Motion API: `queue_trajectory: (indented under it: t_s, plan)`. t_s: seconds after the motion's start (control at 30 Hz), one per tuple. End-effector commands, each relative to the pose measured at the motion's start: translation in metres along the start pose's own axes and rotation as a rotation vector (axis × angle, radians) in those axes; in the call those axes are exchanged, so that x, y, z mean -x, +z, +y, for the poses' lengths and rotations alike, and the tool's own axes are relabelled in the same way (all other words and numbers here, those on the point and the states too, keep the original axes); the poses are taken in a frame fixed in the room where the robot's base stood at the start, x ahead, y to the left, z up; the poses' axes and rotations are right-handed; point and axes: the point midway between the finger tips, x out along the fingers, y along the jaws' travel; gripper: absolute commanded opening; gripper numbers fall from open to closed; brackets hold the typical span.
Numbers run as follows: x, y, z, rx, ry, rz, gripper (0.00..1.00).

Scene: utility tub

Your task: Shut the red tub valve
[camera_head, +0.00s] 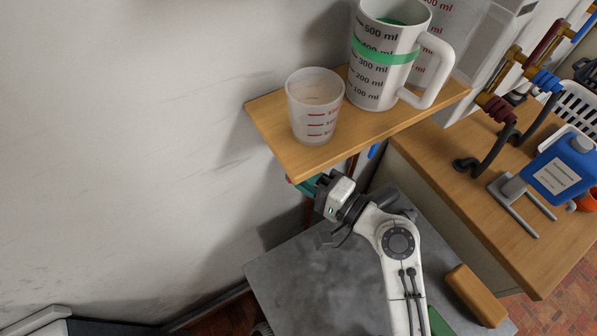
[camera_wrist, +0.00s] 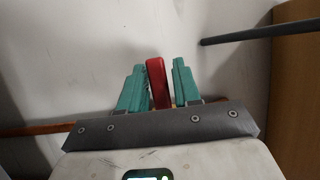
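The red valve handle (camera_wrist: 157,80) stands upright between my two teal fingers in the wrist view, close to the wall. My gripper (camera_wrist: 158,85) is open around it, with a narrow gap on each side at the fingertips. In the head view my gripper (camera_head: 303,185) is just under the front edge of the wooden shelf, near the wall. A small speck of red shows at its fingertips there, but the shelf hides most of the valve. Whether the fingers touch the handle lower down cannot be told.
The wooden shelf (camera_head: 272,128) overhangs my gripper and carries a measuring cup (camera_head: 315,108) and a large measuring jug (camera_head: 378,65). A dark rod (camera_wrist: 255,33) juts in at upper right in the wrist view. A grey surface (camera_head: 300,285) lies below my arm; a wooden counter (camera_head: 470,200) stands right.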

Motion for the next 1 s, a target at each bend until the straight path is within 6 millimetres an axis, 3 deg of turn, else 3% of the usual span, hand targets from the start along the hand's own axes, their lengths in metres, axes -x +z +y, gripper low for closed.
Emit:
queue_trajectory:
  t_s: [0.1, 0.47, 1.0]
  plan:
    - [0.0, 0.0, 0.0, 0.001, 0.001, -0.001, 0.44]
    - [0.007, 0.001, 0.002, 0.002, 0.001, -0.001, 0.45]
    - [0.097, 0.0, 0.002, 0.002, 0.002, 0.001, 0.45]
